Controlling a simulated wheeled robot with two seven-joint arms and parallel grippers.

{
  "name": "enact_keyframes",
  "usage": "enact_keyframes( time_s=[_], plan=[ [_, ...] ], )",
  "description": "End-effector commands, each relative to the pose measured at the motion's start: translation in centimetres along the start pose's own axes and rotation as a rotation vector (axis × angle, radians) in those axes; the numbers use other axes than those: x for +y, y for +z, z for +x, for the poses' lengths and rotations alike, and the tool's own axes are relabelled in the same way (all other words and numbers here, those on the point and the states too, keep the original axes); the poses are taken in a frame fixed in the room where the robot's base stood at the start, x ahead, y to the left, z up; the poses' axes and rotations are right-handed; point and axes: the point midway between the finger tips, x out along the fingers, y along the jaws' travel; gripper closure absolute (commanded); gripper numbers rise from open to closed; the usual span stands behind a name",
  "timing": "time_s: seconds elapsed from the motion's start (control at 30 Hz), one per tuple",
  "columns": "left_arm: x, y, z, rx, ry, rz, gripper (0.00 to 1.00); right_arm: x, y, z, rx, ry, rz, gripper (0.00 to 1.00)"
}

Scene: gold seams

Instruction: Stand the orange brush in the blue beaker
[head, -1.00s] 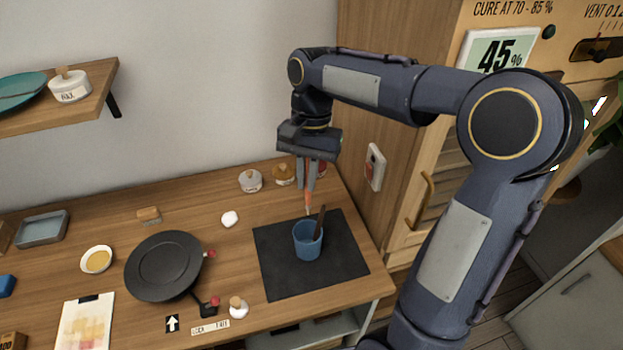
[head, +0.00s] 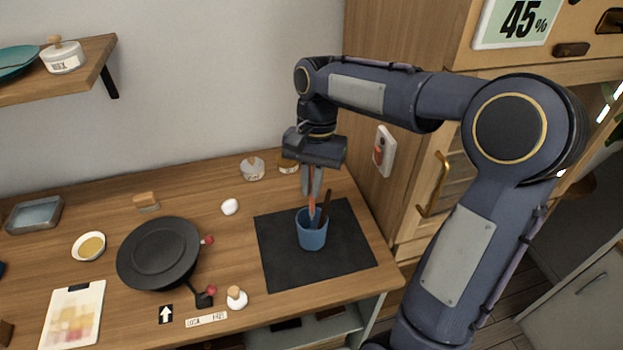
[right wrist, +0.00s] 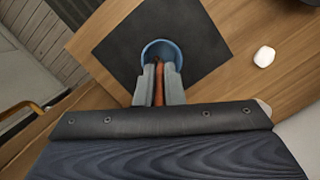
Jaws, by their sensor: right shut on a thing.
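The blue beaker (head: 312,236) stands upright on a black mat (head: 352,262) in the head view. A dark-handled tool (head: 325,204) leans in it. My right gripper (head: 312,192) is right above the beaker and shut on the orange brush (head: 312,206). The brush hangs upright between the fingers, and its lower end is inside the beaker's mouth, hidden by the front wall. In the right wrist view the beaker rim (right wrist: 162,43) shows beyond the fingers, with the orange brush (right wrist: 159,82) between them. My left gripper is not in view.
A white lump (head: 230,207), a small white bottle (head: 237,298) and lidded jars (head: 252,168) are nearby. A wooden cabinet (head: 400,60) rises at the right. The mat around the beaker is mostly clear.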

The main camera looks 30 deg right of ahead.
Motion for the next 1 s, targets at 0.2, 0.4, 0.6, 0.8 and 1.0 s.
enact_keyframes(
  time_s=[0.2, 0.4, 0.6, 0.8, 1.0],
  plan=[
    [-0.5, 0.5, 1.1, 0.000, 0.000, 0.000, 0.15, 0.0, -0.5, 2.0, 0.000, 0.000, 0.000, 1.00],
    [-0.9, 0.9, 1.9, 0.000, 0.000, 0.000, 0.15, 0.0, -0.8, 3.6, 0.000, 0.001, 0.000, 1.00],
    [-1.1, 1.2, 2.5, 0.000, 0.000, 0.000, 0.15, 0.0, -1.1, 4.8, 0.000, 0.001, 0.000, 1.00],
    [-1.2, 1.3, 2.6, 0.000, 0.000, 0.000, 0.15, 0.0, -1.2, 5.2, 0.000, 0.000, 0.000, 1.00],
    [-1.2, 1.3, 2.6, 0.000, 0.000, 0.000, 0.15, 0.0, -1.2, 5.1, 0.000, 0.000, 0.000, 1.00]
  ],
)
